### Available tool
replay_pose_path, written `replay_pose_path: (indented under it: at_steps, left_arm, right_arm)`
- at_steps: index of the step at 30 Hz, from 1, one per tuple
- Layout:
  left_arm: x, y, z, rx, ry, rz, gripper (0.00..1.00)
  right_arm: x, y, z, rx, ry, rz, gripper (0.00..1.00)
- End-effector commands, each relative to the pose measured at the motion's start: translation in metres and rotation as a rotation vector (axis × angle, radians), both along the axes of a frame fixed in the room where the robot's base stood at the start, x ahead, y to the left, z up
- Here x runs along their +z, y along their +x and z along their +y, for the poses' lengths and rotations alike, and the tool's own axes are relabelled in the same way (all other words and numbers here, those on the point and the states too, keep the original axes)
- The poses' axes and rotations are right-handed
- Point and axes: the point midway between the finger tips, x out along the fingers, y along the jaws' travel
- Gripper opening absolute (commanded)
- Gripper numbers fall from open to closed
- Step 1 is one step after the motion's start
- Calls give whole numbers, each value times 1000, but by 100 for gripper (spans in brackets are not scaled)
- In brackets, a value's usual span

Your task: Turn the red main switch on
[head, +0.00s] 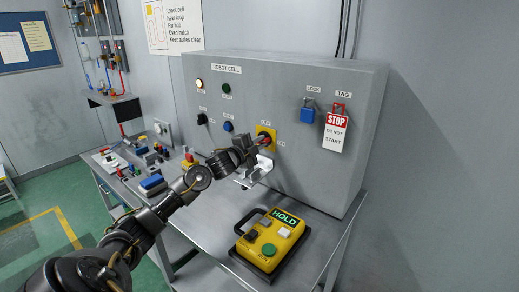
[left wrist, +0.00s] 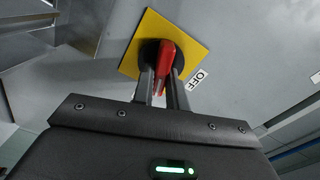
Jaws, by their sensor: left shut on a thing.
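The red main switch handle (left wrist: 166,62) sits on a yellow square plate (left wrist: 195,40) on the front of the grey ROBOT CELL cabinet (head: 225,90). The yellow plate also shows in the head view (head: 263,130), partly hidden by my gripper. An OFF label (left wrist: 197,79) lies beside the plate. My left gripper (head: 260,141) is at the switch, with its two fingers on either side of the red handle and shut on it. The handle's exact angle is hard to tell. My right gripper is in neither view.
A yellow HOLD pendant (head: 270,240) lies on the grey bench (head: 213,235) below the cabinet. A blue padlock (head: 307,115) and a red STOP tag (head: 337,130) hang on the cabinet's right. Several small parts lie on the bench's left.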

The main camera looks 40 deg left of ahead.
Motion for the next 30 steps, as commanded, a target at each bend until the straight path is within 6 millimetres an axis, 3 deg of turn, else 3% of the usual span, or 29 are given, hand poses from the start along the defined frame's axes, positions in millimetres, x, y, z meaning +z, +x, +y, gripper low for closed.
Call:
replay_pose_path:
  at_steps: [3,12,30]
  left_arm:
    - [-4,0,0,0,94,1,0]
    - [-3,0,0,1,268,5,0]
    - [-2,0,0,0,348,8,0]
  right_arm:
    - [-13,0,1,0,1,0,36]
    - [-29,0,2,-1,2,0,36]
    - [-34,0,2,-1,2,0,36]
